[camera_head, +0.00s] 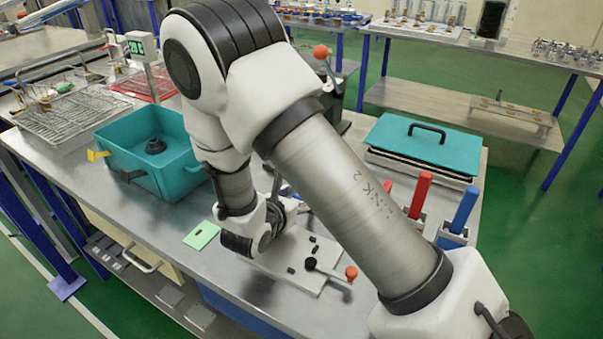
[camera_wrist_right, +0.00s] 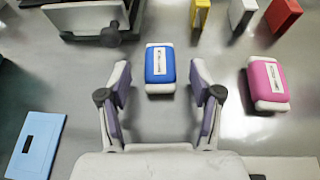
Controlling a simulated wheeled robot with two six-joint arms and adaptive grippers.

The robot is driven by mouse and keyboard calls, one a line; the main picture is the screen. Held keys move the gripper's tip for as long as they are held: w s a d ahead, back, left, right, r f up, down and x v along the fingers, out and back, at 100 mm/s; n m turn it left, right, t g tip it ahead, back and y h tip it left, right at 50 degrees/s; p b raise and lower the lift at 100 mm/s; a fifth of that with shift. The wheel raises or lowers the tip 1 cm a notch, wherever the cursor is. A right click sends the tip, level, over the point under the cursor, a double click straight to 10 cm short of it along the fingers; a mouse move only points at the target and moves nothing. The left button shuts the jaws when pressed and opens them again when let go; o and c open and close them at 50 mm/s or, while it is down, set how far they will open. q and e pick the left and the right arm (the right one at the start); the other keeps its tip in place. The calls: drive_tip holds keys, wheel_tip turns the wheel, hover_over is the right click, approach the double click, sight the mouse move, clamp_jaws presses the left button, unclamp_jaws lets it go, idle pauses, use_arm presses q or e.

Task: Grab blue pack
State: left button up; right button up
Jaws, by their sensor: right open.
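The blue pack (camera_wrist_right: 160,66) has white ends and a label on top. It lies on the grey metal table straight ahead of my right gripper (camera_wrist_right: 159,78) in the right wrist view. The right gripper is open and empty. In that view the near part of the pack shows between its two fingertips, with a gap on both sides; the height between them is hard to tell. In the head view my right arm covers the pack, and most of the right gripper is hidden. My left gripper is in no view.
A pink pack (camera_wrist_right: 268,84) lies right of the blue pack. A light blue plate (camera_wrist_right: 36,144) lies at the left. Yellow, white and red blocks stand at the far right. In the head view a teal bin (camera_head: 185,178) and a teal lid (camera_head: 402,145) flank my arm.

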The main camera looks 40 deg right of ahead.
drive_tip(key=shift+s+r, duration=0.15)
drive_tip(key=shift+c, duration=1.4)
drive_tip(key=shift+a, duration=0.15)
drive_tip(key=c, duration=0.7)
drive_tip(key=shift+c, duration=0.2)
